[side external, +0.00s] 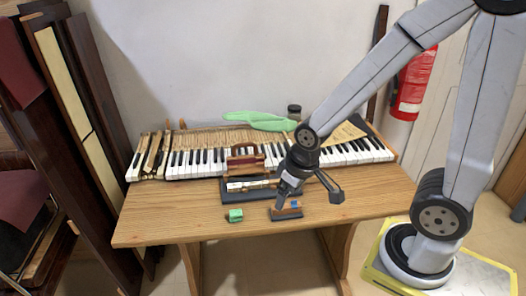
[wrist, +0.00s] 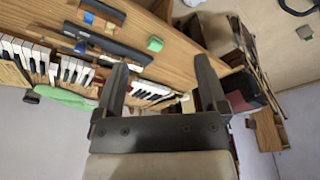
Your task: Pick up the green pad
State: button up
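A small green block-like pad (side external: 235,215) lies on the wooden table near its front edge. In the wrist view a small green pad (wrist: 155,44) shows on the wood just beyond my fingers. My gripper (side external: 281,205) is to the right of the pad in the side view, low over a dark narrow tray. In the wrist view my gripper (wrist: 160,66) has its two dark fingers wide apart with nothing held between them. A longer, flat green piece (side external: 260,121) lies behind the keys; it also shows in the wrist view (wrist: 65,97).
The dark tray (side external: 287,214) holds a blue piece (side external: 294,204). A row of piano keys (side external: 205,163) spans the back of the table (side external: 165,210), with a dark reddish wooden part (side external: 245,161) in front. The table's front left is clear. A fire extinguisher (side external: 412,85) hangs behind.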

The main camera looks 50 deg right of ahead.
jog(key=n+g, duration=0.3)
jog(key=n, duration=0.6)
send_over(236, 212)
jog(key=f, duration=1.4)
jog(key=shift+s+a, duration=0.25)
jog(key=shift+a, duration=0.1)
jog(key=shift+w+f+n, duration=0.25)
jog(key=shift+f+n, duration=0.05)
jog(key=shift+f, duration=1.35)
jog(key=shift+d+f, duration=0.1)
jog(key=shift+w+d+f, duration=0.1)
jog(key=shift+f, duration=1.15)
jog(key=shift+d+f, duration=0.1)
jog(key=shift+f, duration=1.15)
